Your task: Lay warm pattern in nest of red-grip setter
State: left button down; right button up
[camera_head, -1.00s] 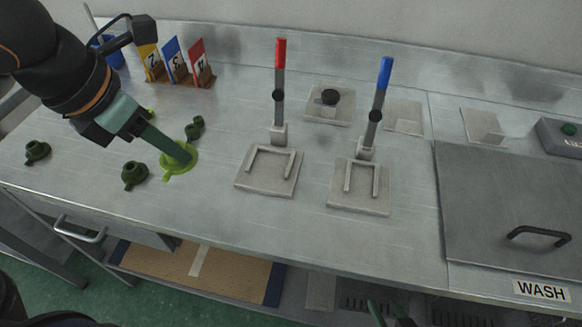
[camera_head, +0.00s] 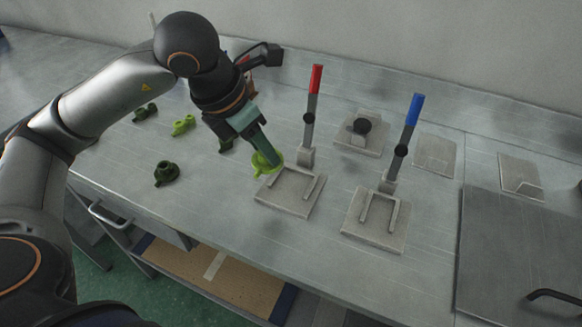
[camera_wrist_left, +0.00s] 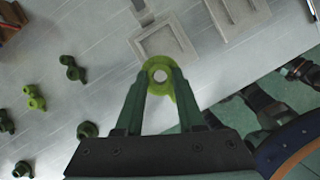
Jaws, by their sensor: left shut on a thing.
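My left gripper (camera_head: 264,158) is shut on a yellow-green ring-shaped pattern (camera_head: 272,168). The pattern also shows between the fingertips in the left wrist view (camera_wrist_left: 158,76). In the head view the pattern appears at the left edge of the red-grip setter's base (camera_head: 287,207). Whether it touches the base cannot be told. The setter has a U-shaped raised nest and an upright lever with a red grip (camera_head: 316,79). Its nest looks empty in the left wrist view (camera_wrist_left: 163,42). My right gripper is not in view.
The blue-grip setter (camera_head: 360,237) stands to the right. Dark green patterns (camera_head: 166,173) and a brighter green one (camera_head: 183,125) lie at left. A metal lid (camera_head: 530,245) covers the right side.

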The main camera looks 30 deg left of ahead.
pick_arm(q)
jog(key=w+f, duration=0.1)
jog(key=f, duration=0.1)
jog(key=w+d+f, duration=0.1)
jog(key=w+f, duration=0.1)
jog(key=w+d+f, duration=0.1)
jog(key=f, duration=0.1)
jog(key=shift+w+d, duration=0.15)
jog(key=shift+w, duration=0.25)
jog(key=shift+w+f, duration=0.15)
jog(key=shift+f, duration=1.55)
jog(key=shift+f+b, duration=0.15)
jog(key=shift+b, duration=0.2)
jog(key=c, duration=0.5)
grip_release()
jog(key=shift+r+p, duration=0.3)
jog(key=p+v, duration=0.1)
jog(key=v, duration=1)
jog(key=shift+r, duration=0.4)
